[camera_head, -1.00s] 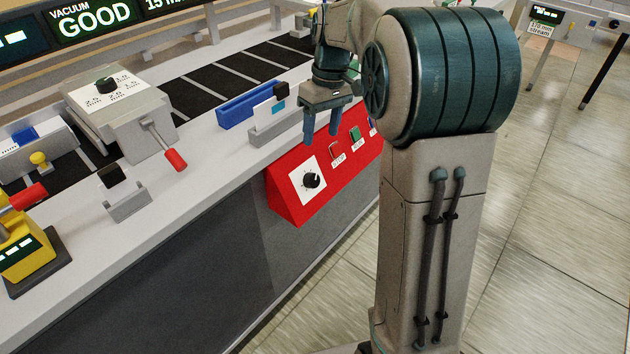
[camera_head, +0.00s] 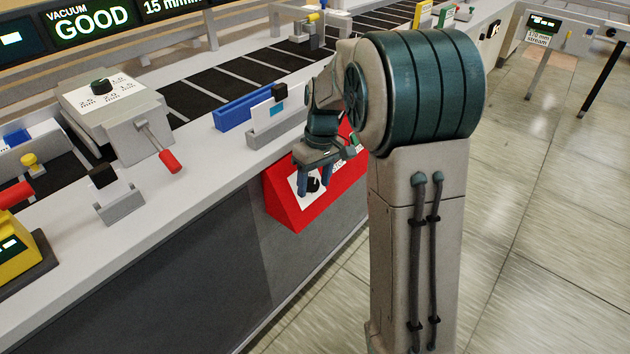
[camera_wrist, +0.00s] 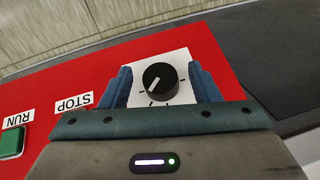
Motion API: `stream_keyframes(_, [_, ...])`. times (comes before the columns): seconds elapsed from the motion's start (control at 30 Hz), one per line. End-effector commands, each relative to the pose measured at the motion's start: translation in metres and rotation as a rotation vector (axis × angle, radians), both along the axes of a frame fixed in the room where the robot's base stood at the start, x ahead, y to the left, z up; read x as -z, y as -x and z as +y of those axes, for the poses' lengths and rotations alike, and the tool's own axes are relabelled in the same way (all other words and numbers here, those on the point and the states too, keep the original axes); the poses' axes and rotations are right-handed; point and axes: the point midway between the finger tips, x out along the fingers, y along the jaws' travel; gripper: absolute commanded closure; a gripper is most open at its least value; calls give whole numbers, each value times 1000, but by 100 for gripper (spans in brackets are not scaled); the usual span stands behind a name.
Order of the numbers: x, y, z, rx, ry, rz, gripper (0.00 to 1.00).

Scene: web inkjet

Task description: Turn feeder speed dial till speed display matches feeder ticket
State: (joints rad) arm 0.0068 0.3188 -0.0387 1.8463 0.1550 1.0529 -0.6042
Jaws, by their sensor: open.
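The dial is a black knob (camera_wrist: 160,82) with a white pointer line, on a white plate with tick marks on the red panel. It also shows in the head view (camera_head: 313,185), partly covered by my fingers. My gripper (camera_wrist: 161,78) is open, with one blue finger on each side of the knob; I cannot tell whether either touches it. In the head view my gripper (camera_head: 315,186) is low over the panel front. A dark display (camera_head: 168,6) at the top reads about "15 m/min", cut off. A ticket (camera_head: 537,40) on the far-right stand reads "170 mm stream"; whether it is the feeder ticket is unclear.
The red panel (camera_head: 282,205) also carries a STOP label (camera_wrist: 73,102) and a green RUN button (camera_wrist: 12,142). A grey box with a red-handled crank (camera_head: 168,162) and a blue tray (camera_head: 245,112) stand on the bench. Open floor lies at right.

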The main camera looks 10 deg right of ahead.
Motion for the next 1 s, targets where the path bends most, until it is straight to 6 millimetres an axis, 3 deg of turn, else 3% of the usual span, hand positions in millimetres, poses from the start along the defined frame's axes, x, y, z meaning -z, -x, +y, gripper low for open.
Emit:
stream_keyframes(0.13, [0, 0, 0, 0, 0, 0, 47])
stream_keyframes(0.3, [0, 0, 0, 0, 0, 0, 88])
stream_keyframes(0.67, [-3, -1, -1, 24, -33, 23, 88])
stream_keyframes(1.0, [-4, -2, -5, 139, -198, 144, 88])
